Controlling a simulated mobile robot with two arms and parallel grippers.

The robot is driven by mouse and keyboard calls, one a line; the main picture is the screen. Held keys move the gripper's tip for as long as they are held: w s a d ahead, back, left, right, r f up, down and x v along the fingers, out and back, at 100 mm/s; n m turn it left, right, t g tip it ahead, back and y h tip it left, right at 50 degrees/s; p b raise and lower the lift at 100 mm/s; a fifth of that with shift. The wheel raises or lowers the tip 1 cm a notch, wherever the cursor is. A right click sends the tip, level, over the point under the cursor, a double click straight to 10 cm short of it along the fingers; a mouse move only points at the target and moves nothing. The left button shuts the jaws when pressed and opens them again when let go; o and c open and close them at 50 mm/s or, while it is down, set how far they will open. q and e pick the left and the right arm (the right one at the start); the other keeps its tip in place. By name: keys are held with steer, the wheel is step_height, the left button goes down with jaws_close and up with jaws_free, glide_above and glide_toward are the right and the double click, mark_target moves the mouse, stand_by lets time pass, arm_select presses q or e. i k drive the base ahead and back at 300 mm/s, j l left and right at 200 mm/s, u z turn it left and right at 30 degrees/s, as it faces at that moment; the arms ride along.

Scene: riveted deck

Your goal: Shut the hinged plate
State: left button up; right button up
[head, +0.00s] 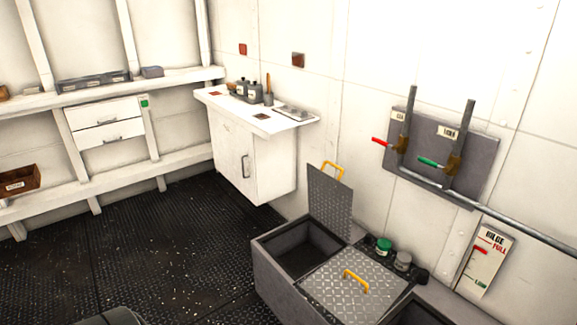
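A hinged plate (329,201) of grey tread metal stands raised, close to upright, at the back right of a grey floor box. A yellow handle (333,170) is at its top edge. The square opening (297,252) in front of it is uncovered and dark inside. A second tread plate (347,287) with a yellow handle lies flat beside this opening. Neither of my grippers is in view.
Jars with green and grey lids (384,245) stand behind the flat plate. Another dark opening (414,313) shows at the bottom edge. A white cabinet (252,160) stands beyond the box. A lever panel (440,150) is on the right wall. The dark floor (160,250) at left is clear.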

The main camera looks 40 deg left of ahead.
mark_target(331, 201)
steer(key=u, duration=1.1)
steer(key=i+j+u, duration=0.25)
steer(key=i, duration=0.25)
